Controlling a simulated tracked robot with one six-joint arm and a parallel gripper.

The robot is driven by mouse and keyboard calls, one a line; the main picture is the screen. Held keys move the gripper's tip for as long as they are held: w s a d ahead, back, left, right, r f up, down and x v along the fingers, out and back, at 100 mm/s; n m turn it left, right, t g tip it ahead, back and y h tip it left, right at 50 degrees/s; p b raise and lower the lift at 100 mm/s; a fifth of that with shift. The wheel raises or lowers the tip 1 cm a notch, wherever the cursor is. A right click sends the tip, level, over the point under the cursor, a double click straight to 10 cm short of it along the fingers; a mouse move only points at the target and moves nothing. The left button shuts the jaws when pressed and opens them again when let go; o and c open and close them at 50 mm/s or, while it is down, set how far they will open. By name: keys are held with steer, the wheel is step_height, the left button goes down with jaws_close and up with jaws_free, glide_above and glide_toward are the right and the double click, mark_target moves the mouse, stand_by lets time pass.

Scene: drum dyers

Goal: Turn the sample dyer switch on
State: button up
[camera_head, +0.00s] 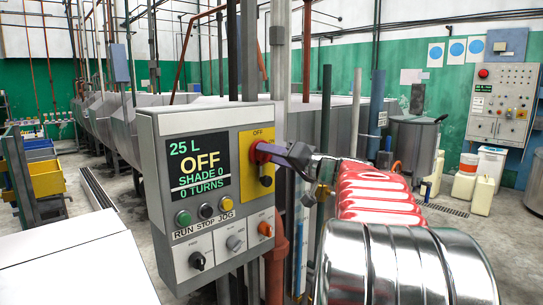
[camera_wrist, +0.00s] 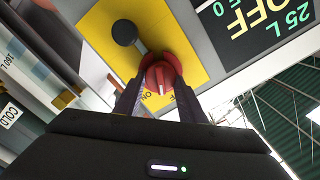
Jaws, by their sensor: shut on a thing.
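The sample dyer's grey control box (camera_head: 159,153) stands in front, its screen (camera_head: 199,168) reading "25 L", "OFF", "SHADE 0" and "0 TURNS". On its upper right is a yellow plate (camera_head: 245,141) marked OFF at the top, carrying the red switch (camera_head: 256,153). My gripper (camera_head: 276,153) reaches it from the right and is shut on it. In the wrist view the red switch (camera_wrist: 159,76) sits between the two fingertips (camera_wrist: 158,90), on the yellow plate (camera_wrist: 98,35). A black ball-ended lever (camera_wrist: 124,32) is beside it. The white mark on the switch points toward the "ON" lettering.
Below the screen are green, black and yellow push buttons (camera_head: 205,211), and lower down several small knobs (camera_head: 197,260). Vertical pipes stand close behind the box. A white surface (camera_head: 75,265) lies at the lower left. A wall panel (camera_head: 500,103) and a steel drum (camera_head: 413,145) are far right.

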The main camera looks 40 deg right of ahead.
steer(key=m, duration=0.8)
steer(key=f+m, duration=0.1)
steer(key=m, duration=0.3)
steer(key=shift+d, duration=0.2)
steer(key=shift+m, duration=0.3)
steer(key=o, duration=1)
steer(key=shift+o, duration=0.2)
steer(key=shift+r, duration=0.1)
steer(key=shift+s, duration=0.15)
steer(key=s, duration=1.3)
steer(key=shift+s, duration=0.25)
